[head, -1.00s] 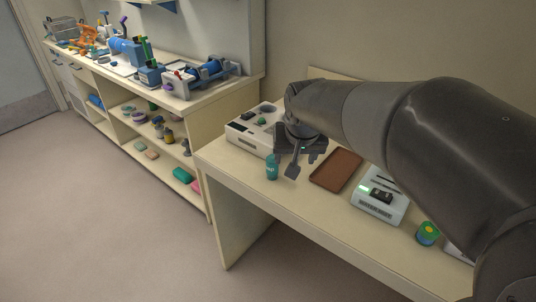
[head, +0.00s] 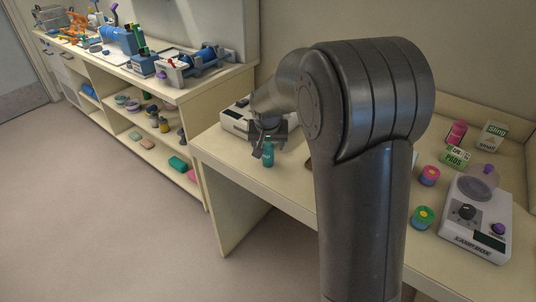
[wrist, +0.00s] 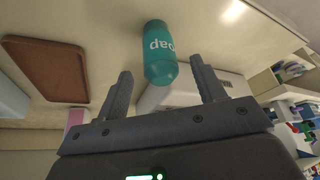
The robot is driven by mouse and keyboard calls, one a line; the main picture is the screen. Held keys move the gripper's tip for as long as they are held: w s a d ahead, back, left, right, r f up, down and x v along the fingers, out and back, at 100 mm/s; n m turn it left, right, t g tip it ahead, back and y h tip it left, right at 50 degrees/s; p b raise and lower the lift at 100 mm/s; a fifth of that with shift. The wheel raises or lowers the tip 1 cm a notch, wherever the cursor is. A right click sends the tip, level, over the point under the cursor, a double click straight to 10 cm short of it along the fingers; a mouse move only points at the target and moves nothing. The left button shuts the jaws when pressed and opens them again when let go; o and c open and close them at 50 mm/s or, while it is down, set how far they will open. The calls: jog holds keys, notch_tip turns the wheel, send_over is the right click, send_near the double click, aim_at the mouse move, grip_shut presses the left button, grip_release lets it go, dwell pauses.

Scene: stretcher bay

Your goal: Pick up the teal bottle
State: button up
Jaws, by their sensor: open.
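The teal bottle (head: 268,156) stands upright near the front left edge of the bench. In the wrist view the bottle (wrist: 157,45) carries white lettering and shows ahead of my gripper, its near end in line with the gap between the fingertips. My gripper (wrist: 161,66) is open, with one finger to each side of that gap and nothing held. In the head view my gripper (head: 262,140) is right by the bottle, just behind it. Whether either finger touches the bottle cannot be told.
A white device (head: 236,119) sits just behind my gripper. A brown tray (wrist: 47,68) lies to the left in the wrist view; my arm mostly hides it in the head view. A lamp box (head: 478,228) and several small containers are at the right. Shelving (head: 170,99) stands at left.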

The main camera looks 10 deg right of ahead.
aim_at(268, 151)
jog(key=shift+x, duration=2.7)
jog(key=shift+w, duration=0.1)
jog(key=c, duration=1.1)
